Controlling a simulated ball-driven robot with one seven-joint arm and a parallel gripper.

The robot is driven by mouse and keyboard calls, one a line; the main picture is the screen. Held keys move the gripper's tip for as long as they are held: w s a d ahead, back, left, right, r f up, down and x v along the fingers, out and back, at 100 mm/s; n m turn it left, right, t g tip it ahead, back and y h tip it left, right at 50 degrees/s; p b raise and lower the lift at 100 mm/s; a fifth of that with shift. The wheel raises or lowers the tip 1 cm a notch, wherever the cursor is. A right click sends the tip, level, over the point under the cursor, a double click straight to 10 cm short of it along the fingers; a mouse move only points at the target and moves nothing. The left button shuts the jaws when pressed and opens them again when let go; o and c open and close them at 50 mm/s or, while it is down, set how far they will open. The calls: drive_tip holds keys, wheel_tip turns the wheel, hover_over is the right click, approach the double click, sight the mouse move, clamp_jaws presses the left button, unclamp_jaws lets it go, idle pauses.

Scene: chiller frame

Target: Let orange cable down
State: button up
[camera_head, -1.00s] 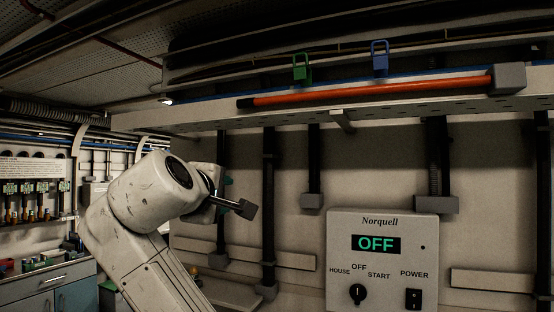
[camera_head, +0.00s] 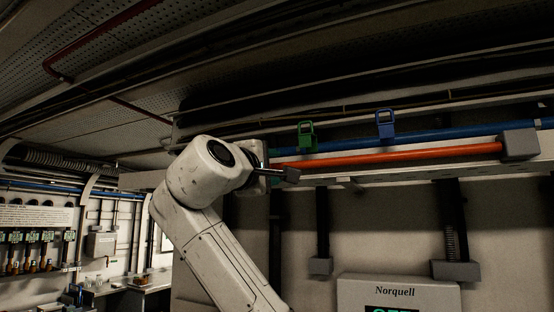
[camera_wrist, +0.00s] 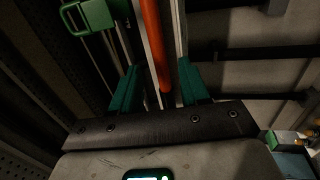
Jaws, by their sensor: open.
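The orange cable (camera_head: 400,154) lies along the overhead tray, its right end at a grey block (camera_head: 519,143). Its left end is hidden behind my gripper (camera_head: 272,174) in the head view. In the wrist view the orange cable (camera_wrist: 152,40) runs down between the two teal fingers of my gripper (camera_wrist: 158,75) and its near end shows there. The fingers are apart, with a gap on each side of the cable. I cannot tell how far the cable is from the fingers in depth.
A green padlock-shaped clip (camera_head: 306,136) and a blue one (camera_head: 385,124) stand behind the orange cable, by a blue pipe (camera_head: 440,134). The green clip also shows in the wrist view (camera_wrist: 97,14). The Norquell panel (camera_head: 398,291) is below. Dark vertical channels line the wall.

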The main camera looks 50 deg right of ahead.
sight(280, 167)
drive_tip(key=shift+p+x, duration=0.4)
drive_tip(key=shift+x, duration=1.15)
clamp_jaws()
